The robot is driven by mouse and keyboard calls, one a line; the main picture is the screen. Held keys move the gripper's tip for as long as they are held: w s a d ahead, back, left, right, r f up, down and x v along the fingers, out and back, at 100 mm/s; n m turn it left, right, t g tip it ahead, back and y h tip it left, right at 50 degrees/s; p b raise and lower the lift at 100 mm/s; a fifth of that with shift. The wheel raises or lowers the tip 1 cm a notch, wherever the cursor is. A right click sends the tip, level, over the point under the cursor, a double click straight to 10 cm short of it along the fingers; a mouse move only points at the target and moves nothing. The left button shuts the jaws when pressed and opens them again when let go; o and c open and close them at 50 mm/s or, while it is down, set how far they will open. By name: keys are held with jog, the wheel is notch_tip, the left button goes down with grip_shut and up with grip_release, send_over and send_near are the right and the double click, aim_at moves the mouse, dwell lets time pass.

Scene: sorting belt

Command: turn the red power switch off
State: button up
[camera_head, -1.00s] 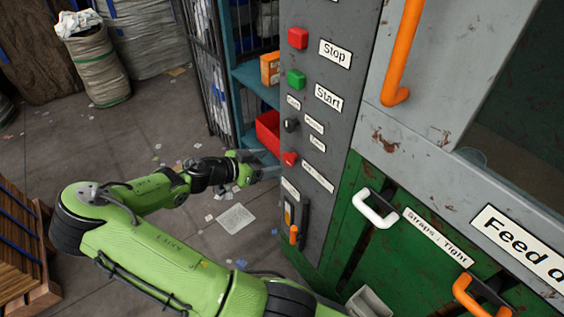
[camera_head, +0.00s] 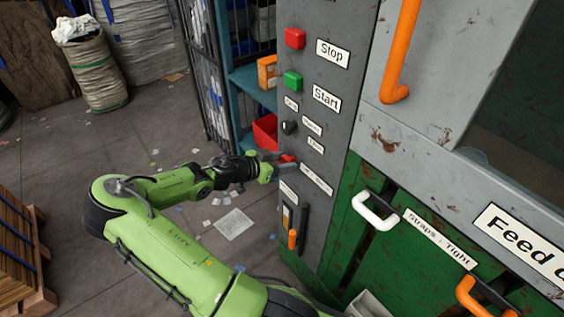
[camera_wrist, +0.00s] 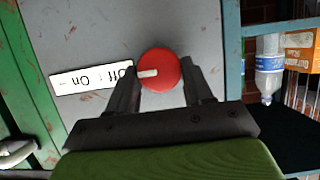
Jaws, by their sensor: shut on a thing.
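The red power switch (camera_wrist: 160,70) is a round red knob with a pale pointer mark, on the grey control panel (camera_wrist: 110,25). In the wrist view its mark points left, towards a white "Off / On" label (camera_wrist: 92,77). My gripper (camera_wrist: 160,80) has one finger on each side of the knob and is shut on it. In the head view the switch (camera_head: 287,158) shows as a small red patch low on the panel, partly hidden by my gripper (camera_head: 283,165).
Above the switch are a red Stop button (camera_head: 295,38), a green Start button (camera_head: 293,81) and a black selector (camera_head: 289,127). An orange-handled lever (camera_head: 292,238) sits below. A shelf with a red bin (camera_head: 265,132) stands just left of the panel.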

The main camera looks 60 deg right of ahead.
dwell(0.3)
jog(key=n, duration=0.1)
jog(key=n+g+p, duration=0.1)
jog(key=n+g, duration=0.1)
jog(key=shift+w+d+y, duration=0.1)
jog(key=shift+w+y, duration=0.15)
jog(key=shift+y, duration=0.15)
jog(key=n+g+p, duration=0.1)
jog(key=n+g, duration=0.1)
jog(key=n, duration=0.1)
jog(key=shift+w+f, duration=0.1)
jog(key=shift+f, duration=0.05)
jog(key=n+g, duration=0.2)
jog(key=n, duration=0.1)
jog(key=shift+w+d+f+p, duration=0.15)
jog(key=shift+f+p, duration=0.05)
jog(key=shift+p, duration=0.15)
jog(key=n, duration=0.2)
jog(key=n+g, duration=0.1)
jog(key=n, duration=0.1)
jog(key=shift+f+g+h, duration=0.2)
jog(key=shift+g+h, duration=0.1)
jog(key=shift+n, duration=0.4)
jog(key=o, duration=1)
jog(key=v, duration=1.5)
jog(key=shift+w+a+f, duration=0.1)
jog(key=shift+w+a, duration=0.15)
jog(key=shift+w, duration=0.1)
